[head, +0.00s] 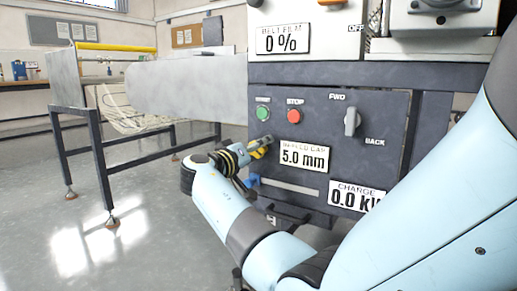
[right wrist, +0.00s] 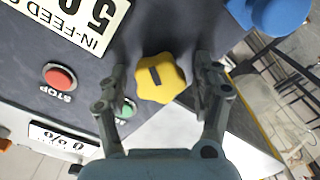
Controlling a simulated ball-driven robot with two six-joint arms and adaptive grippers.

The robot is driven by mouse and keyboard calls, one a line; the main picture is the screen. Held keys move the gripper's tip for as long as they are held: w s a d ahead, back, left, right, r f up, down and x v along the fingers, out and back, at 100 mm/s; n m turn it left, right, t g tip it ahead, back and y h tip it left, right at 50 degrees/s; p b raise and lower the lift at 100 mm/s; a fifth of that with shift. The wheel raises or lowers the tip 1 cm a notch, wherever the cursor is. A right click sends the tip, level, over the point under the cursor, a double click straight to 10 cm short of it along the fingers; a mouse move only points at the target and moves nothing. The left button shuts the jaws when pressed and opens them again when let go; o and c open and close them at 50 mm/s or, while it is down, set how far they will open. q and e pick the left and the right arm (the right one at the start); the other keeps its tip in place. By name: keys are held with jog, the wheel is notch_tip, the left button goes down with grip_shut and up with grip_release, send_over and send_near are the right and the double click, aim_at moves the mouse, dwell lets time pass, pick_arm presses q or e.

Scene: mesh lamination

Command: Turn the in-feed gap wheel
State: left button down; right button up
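The in-feed gap wheel is a yellow lobed knob with a dark slot mark (right wrist: 160,78) on the machine's dark panel. In the right wrist view my right gripper (right wrist: 159,66) is open, with one finger on each side of the wheel and a visible gap to it on both sides. In the head view the right gripper (head: 255,149) reaches the panel just left of the gap plate and hides most of the wheel. The in-feed gap plate (head: 304,157) reads 5.0 mm. My left gripper is in neither view.
Close by are the green button (head: 263,113), red stop button (head: 294,117) and FWD/BACK switch (head: 351,121). A blue knob (right wrist: 277,14) sits near the wheel. The charge plate (head: 355,197) reads 0.0. A grey table (head: 68,80) stands left; floor between is clear.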

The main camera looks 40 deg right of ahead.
jog(key=c, duration=1.1)
jog(key=shift+c, duration=0.2)
